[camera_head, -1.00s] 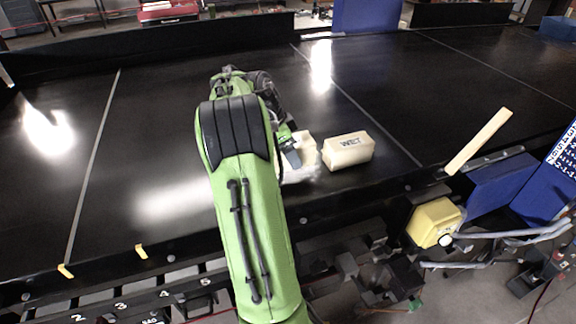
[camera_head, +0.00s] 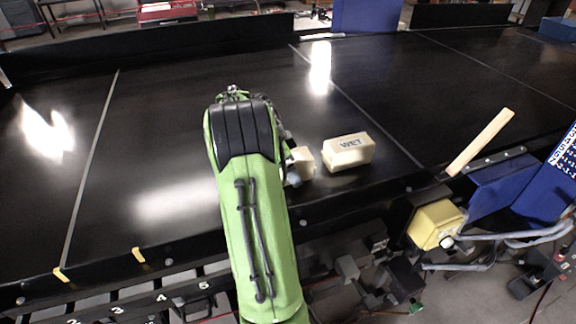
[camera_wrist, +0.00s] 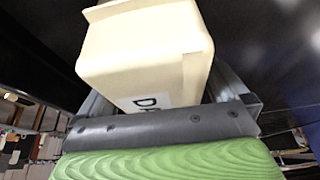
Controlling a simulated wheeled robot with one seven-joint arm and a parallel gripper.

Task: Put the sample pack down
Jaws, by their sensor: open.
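A cream sample pack (camera_head: 303,162) is at the near side of the black conveyor, partly hidden behind my arm in the head view. In the wrist view the pack (camera_wrist: 150,50) lies between the two fingers of my gripper (camera_wrist: 160,95), with part of a label reading "DA" showing near the palm. My gripper is open around it. Whether the fingers touch its sides, and whether its underside rests on the belt, I cannot tell. In the head view the gripper is mostly hidden by my green arm.
A second cream pack marked "WET" (camera_head: 348,151) stands on the conveyor (camera_head: 230,90) just right of the first. A pale bar (camera_head: 480,142) and a yellow box (camera_head: 435,223) are at the right near edge. The belt farther back is clear.

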